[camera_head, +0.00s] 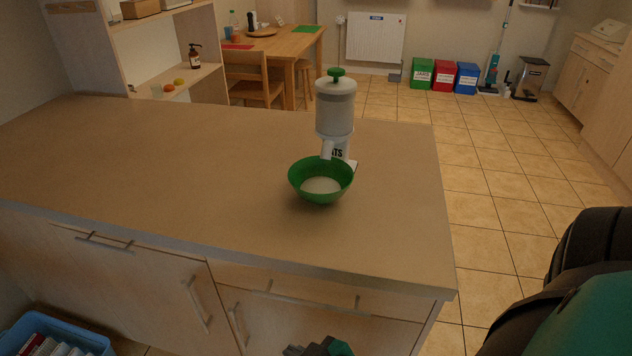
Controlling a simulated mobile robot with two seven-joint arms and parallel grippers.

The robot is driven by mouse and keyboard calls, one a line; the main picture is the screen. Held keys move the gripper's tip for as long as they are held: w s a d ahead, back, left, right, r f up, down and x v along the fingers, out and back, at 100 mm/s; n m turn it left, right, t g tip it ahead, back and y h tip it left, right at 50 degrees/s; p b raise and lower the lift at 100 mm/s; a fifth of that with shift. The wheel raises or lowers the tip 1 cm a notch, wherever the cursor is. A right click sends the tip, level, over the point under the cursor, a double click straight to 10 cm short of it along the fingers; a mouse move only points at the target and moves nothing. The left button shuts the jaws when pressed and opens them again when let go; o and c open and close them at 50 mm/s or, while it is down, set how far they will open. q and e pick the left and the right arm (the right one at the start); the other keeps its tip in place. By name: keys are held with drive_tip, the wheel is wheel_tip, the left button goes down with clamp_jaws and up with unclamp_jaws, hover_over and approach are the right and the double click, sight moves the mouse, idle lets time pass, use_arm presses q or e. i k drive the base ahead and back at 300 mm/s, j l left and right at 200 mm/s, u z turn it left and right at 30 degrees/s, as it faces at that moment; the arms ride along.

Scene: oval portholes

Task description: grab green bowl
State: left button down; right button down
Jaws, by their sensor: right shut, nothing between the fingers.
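A green bowl (307,184) stands upright on the counter, with something whitish in its bottom. It sits under the spout of a white dispenser (336,110) with a green knob, which stands right behind it. My right gripper (318,348) shows only in part at the bottom edge, in front of and below the counter, well apart from the bowl. It is shut and empty. My left gripper is out of view.
The counter top (170,170) is clear around the bowl, and its front edge and right corner lie between my right gripper and the bowl. Drawers and doors with handles (312,294) face me. A blue crate (95,342) is at lower left. Tiled floor is open at right.

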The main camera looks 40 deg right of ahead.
sight(317, 180)
drive_tip(key=z, duration=1.25)
drive_tip(key=l+u, duration=0.2)
drive_tip(key=j, duration=0.1)
